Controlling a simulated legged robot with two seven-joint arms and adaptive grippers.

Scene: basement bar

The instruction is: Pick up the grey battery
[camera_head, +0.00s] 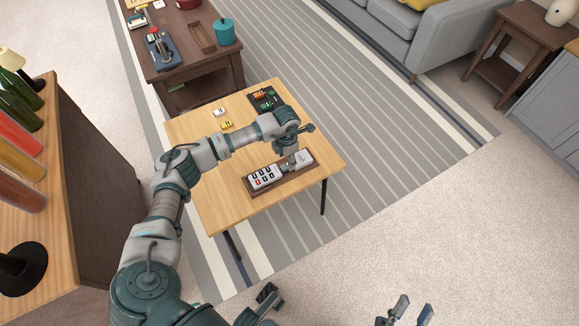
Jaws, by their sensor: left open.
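A brown tray (282,188) lies on the light wooden table (215,200). It holds a pale block with dark and red marks (263,177) and a pale grey piece (304,157) to its right. I cannot tell for certain which thing is the grey battery. My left gripper (289,161) is open and points down over the middle of the tray, between these two; its fingers are small and partly blend with the grey parts, so contact is unclear. My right gripper (413,309) is at the bottom edge, far from the table, with its fingers apart and empty.
A small whitish block (220,111) and a yellow block (227,125) lie on the table's far left. A dark green tray (265,100) with an orange item is at the back. A bar counter (75,205) with bottles stands left; a dark low table (190,65) stands behind.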

